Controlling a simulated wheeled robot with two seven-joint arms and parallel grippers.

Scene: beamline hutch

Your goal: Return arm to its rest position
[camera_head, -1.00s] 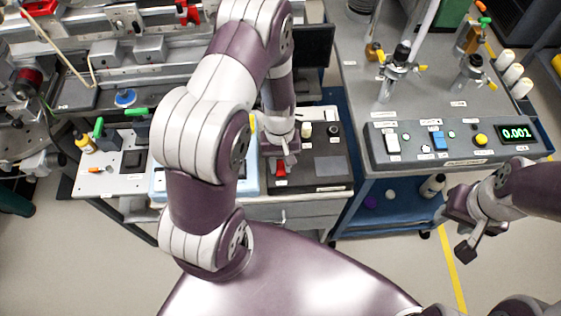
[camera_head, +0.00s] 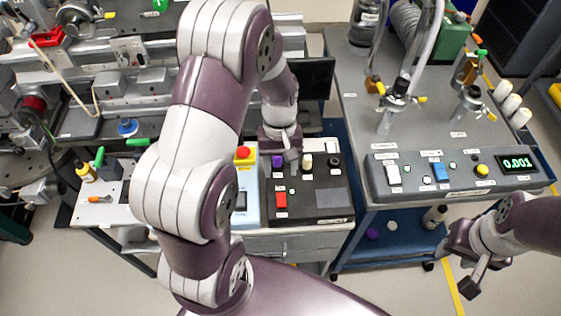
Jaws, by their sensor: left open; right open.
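My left arm rises through the middle of the head view and bends down at its far end. My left gripper (camera_head: 291,158) hangs above the back of the black control panel (camera_head: 328,183), near a purple knob (camera_head: 277,161). It is open and holds nothing that I can see; its fingertips are small and partly hidden. A red switch (camera_head: 281,200) on the panel is in plain view in front of it. My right gripper (camera_head: 458,268) is at the right, open and empty, over the floor beside the blue cart.
A blue box with a red button (camera_head: 243,153) stands left of the panel, partly behind my arm. A grey console (camera_head: 455,172) reading 0.001 sits on the right cart (camera_head: 360,120). Valve fittings (camera_head: 399,100) stand behind it. A dark monitor (camera_head: 314,82) is behind my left gripper.

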